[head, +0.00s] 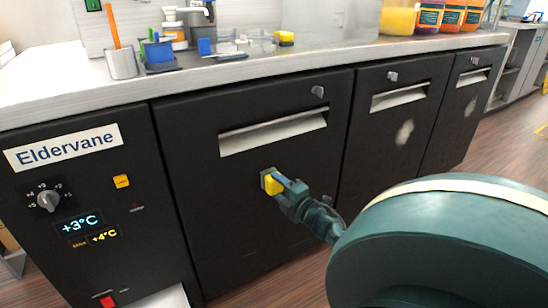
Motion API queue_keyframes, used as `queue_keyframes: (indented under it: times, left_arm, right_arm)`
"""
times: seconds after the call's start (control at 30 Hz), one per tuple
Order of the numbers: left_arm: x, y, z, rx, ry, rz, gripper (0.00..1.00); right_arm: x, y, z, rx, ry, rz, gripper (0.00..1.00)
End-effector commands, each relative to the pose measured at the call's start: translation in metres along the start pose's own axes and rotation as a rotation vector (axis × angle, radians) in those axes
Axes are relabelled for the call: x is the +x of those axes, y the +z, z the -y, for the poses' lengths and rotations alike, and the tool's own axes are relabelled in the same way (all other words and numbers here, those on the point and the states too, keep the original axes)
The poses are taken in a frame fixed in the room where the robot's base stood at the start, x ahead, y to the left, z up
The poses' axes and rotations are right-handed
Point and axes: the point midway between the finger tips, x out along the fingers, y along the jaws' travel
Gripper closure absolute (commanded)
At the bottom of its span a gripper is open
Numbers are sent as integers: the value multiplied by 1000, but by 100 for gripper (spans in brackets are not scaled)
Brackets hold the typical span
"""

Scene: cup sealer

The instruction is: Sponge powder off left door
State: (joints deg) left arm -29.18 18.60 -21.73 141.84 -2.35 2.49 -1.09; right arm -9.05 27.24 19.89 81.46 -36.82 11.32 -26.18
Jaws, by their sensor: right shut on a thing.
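The left door (205,200) is a black cabinet door with a pale slot handle and a small latch. My right gripper (279,184) is shut on a yellow sponge (271,183) and holds it at the middle of the left door. The sponge appears to be against the door face, but I cannot tell for sure that it touches. No powder shows clearly on the left door; the patch behind the sponge and gripper is hidden. My left gripper is not in view.
Pale powder smudges mark the middle door (404,133) and the right door (470,107). The counter (225,73) above holds a metal cup (121,63), a small yellow block (286,38) and several bottles. An Eldervane control panel (70,215) stands left.

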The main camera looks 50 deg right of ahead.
Motion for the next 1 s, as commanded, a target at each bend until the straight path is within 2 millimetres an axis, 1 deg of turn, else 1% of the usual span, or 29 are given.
queue_keyframes:
  times: [0.23,0.73,0.87,1.0]
  left_arm:
    - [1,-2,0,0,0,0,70]
    - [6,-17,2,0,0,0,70]
    - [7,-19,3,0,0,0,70]
    - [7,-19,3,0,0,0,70]
  right_arm:
    - [-3,-1,0,1,-2,0,74]
    - [-52,-8,2,1,-2,-3,74]
    - [-59,-8,2,1,-1,-3,74]
    - [-60,-8,3,0,-1,-3,74]
